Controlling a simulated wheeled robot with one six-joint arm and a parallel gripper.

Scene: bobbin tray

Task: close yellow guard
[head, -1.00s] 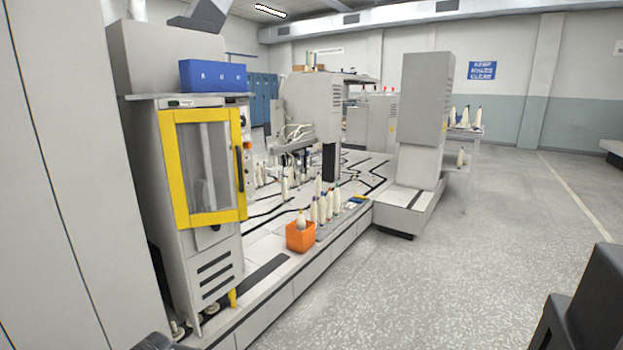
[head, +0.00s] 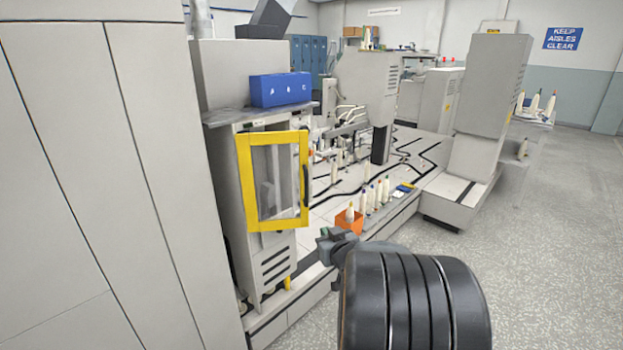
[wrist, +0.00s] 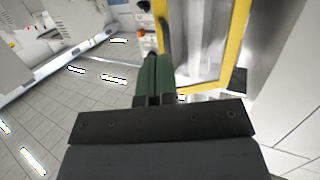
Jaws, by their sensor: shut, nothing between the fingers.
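The yellow guard (head: 246,185) is a framed clear door on the front of the grey cabinet (head: 226,190), with a dark upright handle (head: 306,186) at its right side. I cannot tell for sure how far it stands from the cabinet. In the wrist view, the guard's yellow frame (wrist: 238,45) fills the upper right, and the dark handle (wrist: 164,32) shows just beyond my fingertips. My gripper (wrist: 154,60) has its two green fingers together, empty, near the handle; contact cannot be told. In the head view my arm hides much of the gripper, low and right of the guard.
An orange box (head: 348,222) with a bobbin stands on the machine's ledge, right of the guard. Several bobbins (head: 371,199) stand behind it. A blue bin (head: 281,90) is on top of the cabinet. Tall grey panels (head: 95,170) stand at the left. Floor at the right is clear.

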